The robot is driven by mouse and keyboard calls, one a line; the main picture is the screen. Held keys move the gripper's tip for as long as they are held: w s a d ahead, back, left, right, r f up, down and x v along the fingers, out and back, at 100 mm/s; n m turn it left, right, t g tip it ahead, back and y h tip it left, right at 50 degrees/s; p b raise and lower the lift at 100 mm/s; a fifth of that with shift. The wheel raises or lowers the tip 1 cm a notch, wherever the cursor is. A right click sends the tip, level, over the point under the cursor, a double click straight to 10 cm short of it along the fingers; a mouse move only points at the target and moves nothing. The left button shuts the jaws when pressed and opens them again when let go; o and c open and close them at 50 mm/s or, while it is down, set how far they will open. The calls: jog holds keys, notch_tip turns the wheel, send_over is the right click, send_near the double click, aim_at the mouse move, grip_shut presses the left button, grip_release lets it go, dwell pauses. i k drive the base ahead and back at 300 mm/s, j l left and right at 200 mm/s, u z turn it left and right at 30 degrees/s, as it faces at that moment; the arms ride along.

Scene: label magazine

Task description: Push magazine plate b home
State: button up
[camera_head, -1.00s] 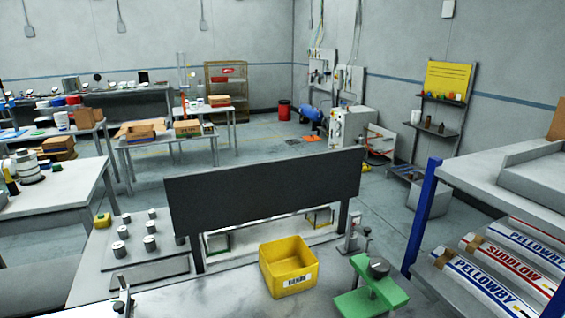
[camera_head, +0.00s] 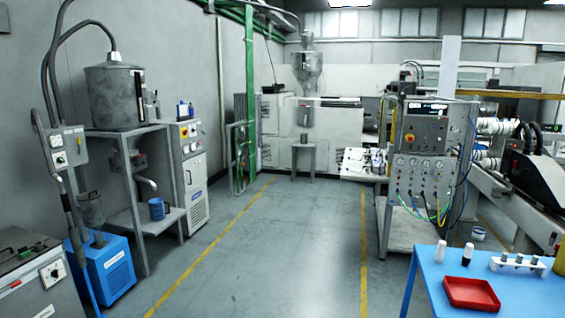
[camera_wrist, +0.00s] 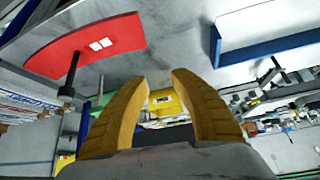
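My gripper (camera_wrist: 160,80) shows in the wrist view with two yellow fingers apart and nothing between their tips. Beyond the gap is a yellow bin (camera_wrist: 166,102), some way off. I cannot make out magazine plate b in either current view. My gripper is not in the current head view.
In the head view, a blue table (camera_head: 435,290) with a red tray (camera_head: 470,293) stands at the lower right. A control panel stand (camera_head: 425,150) is behind it. A grey tank (camera_head: 115,95) on a frame is at left. The floor aisle (camera_head: 270,250) between yellow lines is clear.

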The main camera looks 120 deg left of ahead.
aim_at(355, 173)
jog(key=j+u, duration=0.4)
jog(key=k+j+u, duration=0.1)
jog(key=u, duration=0.35)
jog(key=j+u, duration=0.4)
jog(key=i+j+u, duration=0.1)
jog(key=j+u, duration=0.15)
jog(key=u, duration=0.2)
jog(key=i+j+u, duration=0.1)
jog(key=j+u, duration=0.15)
jog(key=u, duration=0.15)
jog(key=i+j+u, duration=0.15)
jog(key=u, duration=0.25)
jog(key=i+j+u, duration=0.3)
jog(key=i+j, duration=0.15)
jog(key=i+j+u, duration=0.35)
jog(key=i, duration=0.15)
jog(key=i+j+u, duration=0.3)
jog(key=i, duration=0.25)
jog(key=i+u, duration=0.35)
jog(key=i, duration=0.2)
